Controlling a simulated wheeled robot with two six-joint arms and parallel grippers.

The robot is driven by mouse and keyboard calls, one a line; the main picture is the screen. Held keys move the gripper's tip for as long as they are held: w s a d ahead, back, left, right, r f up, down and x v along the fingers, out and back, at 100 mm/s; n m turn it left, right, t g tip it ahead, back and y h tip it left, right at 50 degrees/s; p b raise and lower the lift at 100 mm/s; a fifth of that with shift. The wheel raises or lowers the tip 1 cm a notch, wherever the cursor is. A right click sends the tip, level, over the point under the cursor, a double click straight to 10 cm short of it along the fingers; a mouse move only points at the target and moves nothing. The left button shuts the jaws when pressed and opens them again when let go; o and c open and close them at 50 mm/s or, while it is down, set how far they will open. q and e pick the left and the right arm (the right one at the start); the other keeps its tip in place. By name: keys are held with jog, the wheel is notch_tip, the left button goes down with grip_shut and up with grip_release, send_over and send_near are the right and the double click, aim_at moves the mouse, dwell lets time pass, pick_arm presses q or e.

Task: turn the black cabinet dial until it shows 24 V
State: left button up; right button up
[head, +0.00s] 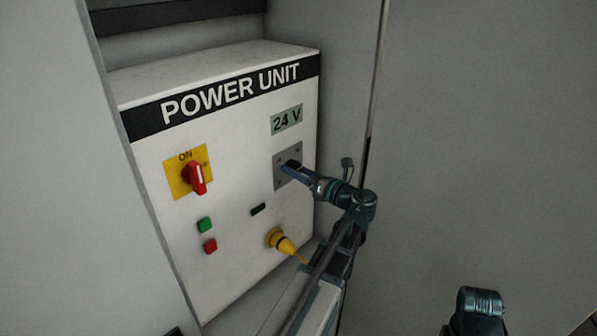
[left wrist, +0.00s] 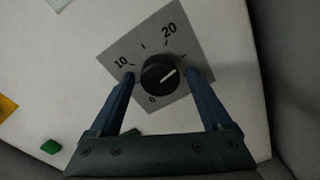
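The black dial (left wrist: 158,76) sits on a grey square plate with a printed scale (left wrist: 142,50) in the left wrist view. Its white pointer line points right and slightly up, clockwise past the 20. The green display (head: 286,120) above the plate reads 24 V in the head view. My left gripper (left wrist: 160,74) is open, with one finger on each side of the dial and a narrow gap visible at each side. In the head view the left gripper (head: 290,167) reaches the plate and largely hides the dial. My right gripper is not in view.
The white power unit (head: 235,200) stands in a grey cabinet. Its face carries a red switch (head: 196,178) on yellow marked ON, a green button (head: 204,225), a red button (head: 210,246) and a yellow plug (head: 284,243) close below my left arm.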

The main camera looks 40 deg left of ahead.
pick_arm(q)
jog(key=shift+d, duration=0.1)
jog(key=d, duration=0.4)
jog(key=s+d, duration=0.1)
jog(key=d, duration=0.8)
jog(key=shift+s+d+r, duration=0.15)
jog(key=shift+s+d, duration=0.1)
jog(key=shift+d, duration=0.05)
jog(key=s+d+f+n+h+b, duration=0.2)
jog(key=d+f+n+h, duration=0.35)
jog(key=f, duration=0.65)
jog(key=s+d+f+n+h+b, duration=0.1)
jog(key=s+d+f+n+h, duration=0.2)
jog(key=d+f+n, duration=0.2)
jog(key=s+d+f+n+g+h+b, duration=0.1)
jog(key=s+d+f+n+h, duration=0.3)
jog(key=d, duration=0.6)
jog(key=s+d+f+n+g+h+b, duration=0.1)
jog(key=s+d+f+n+h, duration=0.2)
jog(key=d+f+n, duration=0.3)
jog(key=shift+s+d+f+h, duration=0.1)
jog(key=shift+s+d+h, duration=0.1)
jog(key=shift+d+h, duration=0.15)
jog(key=shift+s+d+h, duration=0.2)
jog(key=shift+d, duration=0.25)
